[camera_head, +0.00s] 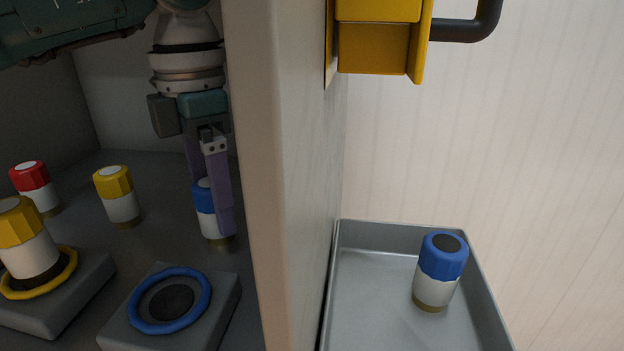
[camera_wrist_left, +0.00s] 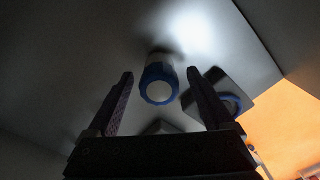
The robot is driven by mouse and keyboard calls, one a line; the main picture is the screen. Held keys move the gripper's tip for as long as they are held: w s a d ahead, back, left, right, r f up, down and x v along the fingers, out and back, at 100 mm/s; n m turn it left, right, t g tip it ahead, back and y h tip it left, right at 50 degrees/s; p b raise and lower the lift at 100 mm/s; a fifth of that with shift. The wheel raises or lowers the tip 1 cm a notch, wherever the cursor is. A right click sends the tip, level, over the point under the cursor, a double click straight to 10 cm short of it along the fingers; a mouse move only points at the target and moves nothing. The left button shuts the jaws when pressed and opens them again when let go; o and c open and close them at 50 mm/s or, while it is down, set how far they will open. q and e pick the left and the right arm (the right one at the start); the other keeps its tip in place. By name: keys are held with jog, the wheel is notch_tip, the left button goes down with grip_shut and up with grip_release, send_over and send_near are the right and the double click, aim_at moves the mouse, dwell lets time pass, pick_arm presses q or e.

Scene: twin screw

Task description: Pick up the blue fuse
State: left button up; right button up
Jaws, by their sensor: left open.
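A blue-capped fuse (camera_head: 203,195) with a white body stands upright on the cabinet floor, partly hidden behind a finger of my left gripper (camera_head: 215,205). In the left wrist view the blue fuse (camera_wrist_left: 160,84) lies between the two open fingers of my left gripper (camera_wrist_left: 160,74), with a visible gap on each side. I see no contact. A second blue fuse (camera_head: 440,270), with a dark top, stands in the grey tray (camera_head: 385,225) at the right. My right gripper is not in view.
A blue-ringed socket (camera_head: 170,300) is empty at the front. A yellow fuse (camera_head: 28,240) sits in a yellow-ringed socket at left. A loose yellow fuse (camera_head: 117,195) and a red fuse (camera_head: 34,185) stand behind. The cabinet wall (camera_head: 262,180) rises close right of my left gripper.

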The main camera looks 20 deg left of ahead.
pick_arm(q)
jog(key=shift+f, duration=0.25)
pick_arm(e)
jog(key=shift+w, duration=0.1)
pick_arm(q)
jog(key=shift+w, duration=0.1)
jog(key=c, duration=1.4)
jog(key=shift+o, duration=0.2)
jog(key=shift+r, duration=0.15)
